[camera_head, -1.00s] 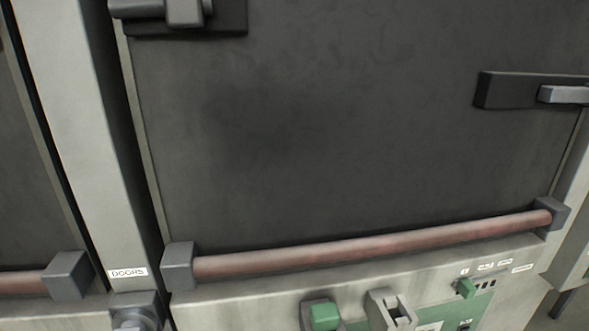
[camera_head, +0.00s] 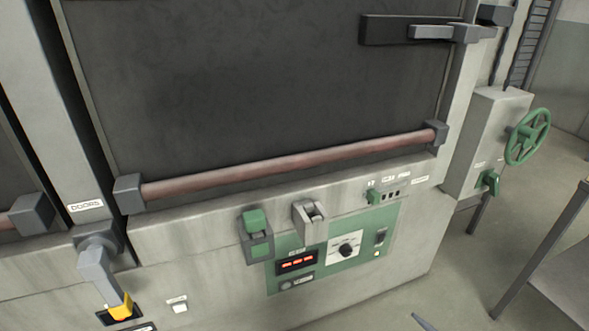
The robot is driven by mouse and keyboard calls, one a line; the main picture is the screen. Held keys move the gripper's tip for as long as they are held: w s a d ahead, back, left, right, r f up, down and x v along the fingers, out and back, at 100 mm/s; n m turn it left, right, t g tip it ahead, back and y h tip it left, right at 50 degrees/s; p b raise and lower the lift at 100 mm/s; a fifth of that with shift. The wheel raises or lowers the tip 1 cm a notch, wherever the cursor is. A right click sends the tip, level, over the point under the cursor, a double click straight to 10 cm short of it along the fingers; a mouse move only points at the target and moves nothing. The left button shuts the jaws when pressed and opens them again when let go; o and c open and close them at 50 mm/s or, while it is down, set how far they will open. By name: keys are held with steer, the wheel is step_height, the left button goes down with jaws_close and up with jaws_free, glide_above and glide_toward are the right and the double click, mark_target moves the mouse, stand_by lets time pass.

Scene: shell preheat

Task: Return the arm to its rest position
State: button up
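My arm and gripper cannot be made out in the head view. A dark oven door (camera_head: 250,85) with a reddish bar handle (camera_head: 290,165) along its lower edge fills the upper left. The door looks shut. A grey latch arm (camera_head: 432,32) lies across the dark plate at its upper right. A grey lever with a yellow tip (camera_head: 102,275) points down under the "DOORS" label (camera_head: 85,206).
A green handwheel (camera_head: 528,137) and small green lever (camera_head: 489,181) stick out from the box at the right. A metal table (camera_head: 568,270) stands at the right edge. Open floor (camera_head: 455,265) lies between. A small grey tip (camera_head: 424,323) at the bottom edge is unidentifiable.

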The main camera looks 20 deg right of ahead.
steer(key=w+a+r+n+g+y+p, duration=0.1)
steer(key=w+a+r+n+g+p, duration=0.2)
steer(key=a+r+n+g, duration=0.65)
steer(key=w+a+r+n+g+y+p, duration=0.1)
steer(key=w+a+r+n+g+p, duration=0.15)
steer(key=a+r+n+g, duration=0.65)
steer(key=s+a+r+n+t+h+p, duration=0.1)
steer(key=s+a+r+n+t, duration=0.1)
steer(key=r, duration=0.5)
steer(key=s+a+r+n+t+h+p, duration=0.2)
steer(key=s+a+r+n+t, duration=0.1)
steer(key=s+r, duration=0.2)
steer(key=s+a+r+n+t+h+p, duration=0.1)
steer(key=s+a+r+n+t+h, duration=0.1)
steer(key=r, duration=0.7)
steer(key=shift+s+a+r+t, duration=0.4)
steer(key=shift+s+a, duration=0.2)
steer(key=shift+s, duration=0.55)
